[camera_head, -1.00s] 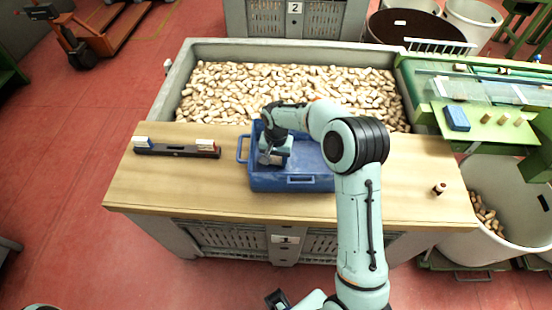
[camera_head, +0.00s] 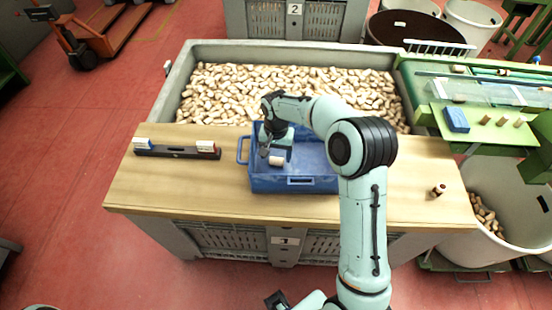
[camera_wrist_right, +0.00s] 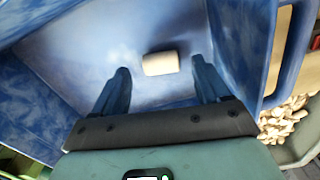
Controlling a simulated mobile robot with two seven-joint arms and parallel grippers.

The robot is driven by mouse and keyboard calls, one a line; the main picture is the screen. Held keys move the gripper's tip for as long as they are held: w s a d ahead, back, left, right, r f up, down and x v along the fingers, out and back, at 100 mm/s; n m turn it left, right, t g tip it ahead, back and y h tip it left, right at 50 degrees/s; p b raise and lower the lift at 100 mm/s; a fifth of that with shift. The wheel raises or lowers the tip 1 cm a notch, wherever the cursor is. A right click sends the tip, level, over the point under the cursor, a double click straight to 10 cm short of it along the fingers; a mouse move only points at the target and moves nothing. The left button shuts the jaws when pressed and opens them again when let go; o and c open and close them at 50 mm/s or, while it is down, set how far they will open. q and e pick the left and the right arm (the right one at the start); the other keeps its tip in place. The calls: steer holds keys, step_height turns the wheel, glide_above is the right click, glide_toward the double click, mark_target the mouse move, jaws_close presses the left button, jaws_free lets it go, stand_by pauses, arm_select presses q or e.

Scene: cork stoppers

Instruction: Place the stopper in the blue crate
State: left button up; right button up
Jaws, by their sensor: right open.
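The pale cork stopper (camera_head: 276,161) is inside the blue crate (camera_head: 285,184), in its left part. In the right wrist view the stopper (camera_wrist_right: 160,63) appears against the crate's blue floor (camera_wrist_right: 130,25), beyond my fingertips. My right gripper (camera_head: 275,150) is over the left part of the crate. Its fingers (camera_wrist_right: 160,75) are spread, with a gap to the stopper on both sides.
The crate stands on a wooden tabletop (camera_head: 215,195). A black holder (camera_head: 177,152) lies at left. Behind is a large bin of corks (camera_head: 230,95). A green bench (camera_head: 480,130) stands at right.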

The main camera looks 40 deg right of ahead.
mark_target(276, 162)
step_height(276, 162, up, 8)
steer(key=shift+p, duration=0.3)
stand_by(0.5)
